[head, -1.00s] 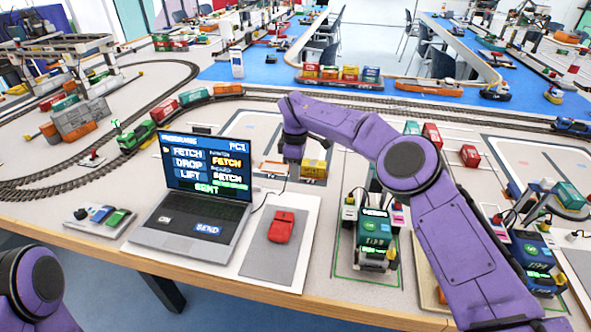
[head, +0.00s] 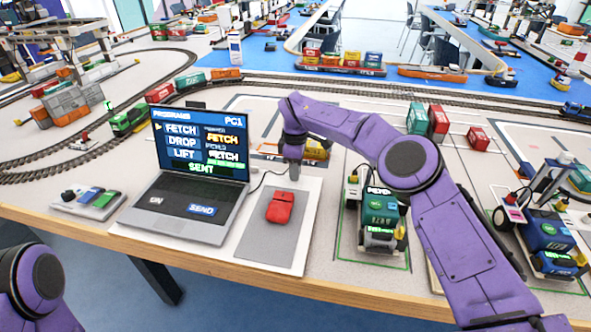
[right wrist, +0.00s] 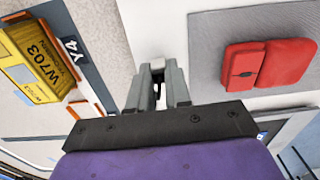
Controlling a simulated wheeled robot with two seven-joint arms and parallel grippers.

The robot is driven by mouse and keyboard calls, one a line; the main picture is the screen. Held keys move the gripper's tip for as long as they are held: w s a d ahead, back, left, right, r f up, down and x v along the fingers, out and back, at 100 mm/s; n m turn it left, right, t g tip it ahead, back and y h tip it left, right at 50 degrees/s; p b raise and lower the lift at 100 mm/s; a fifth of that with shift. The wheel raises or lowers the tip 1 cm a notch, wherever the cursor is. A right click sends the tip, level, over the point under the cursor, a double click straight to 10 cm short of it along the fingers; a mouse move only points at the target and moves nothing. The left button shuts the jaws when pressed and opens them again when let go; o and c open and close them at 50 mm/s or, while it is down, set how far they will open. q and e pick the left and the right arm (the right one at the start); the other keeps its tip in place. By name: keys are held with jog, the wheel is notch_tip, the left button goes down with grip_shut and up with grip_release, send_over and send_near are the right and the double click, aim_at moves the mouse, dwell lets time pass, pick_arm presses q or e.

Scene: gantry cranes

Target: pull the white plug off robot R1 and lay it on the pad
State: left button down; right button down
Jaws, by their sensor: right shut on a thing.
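My right gripper (head: 294,172) hangs low over the back edge of a white sheet (head: 311,185), behind a red mouse-like object (head: 280,207) on a grey mat (head: 262,240). In the right wrist view its fingers (right wrist: 157,72) are shut on a small white piece between the tips, which I take for the white plug (right wrist: 157,65). A dark cable (head: 257,178) runs from the laptop toward this gripper. A green machine (head: 380,212), possibly R1, stands to the right; its label is unclear. My left gripper is out of view.
An open laptop (head: 190,170) stands left of the mat. A yellow container marked W703 (right wrist: 40,65) lies beside the gripper.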

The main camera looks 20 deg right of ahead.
jog(key=shift+f+b, duration=0.55)
jog(key=shift+b, duration=0.1)
dwell(0.8)
jog(key=c, duration=1)
grip_release()
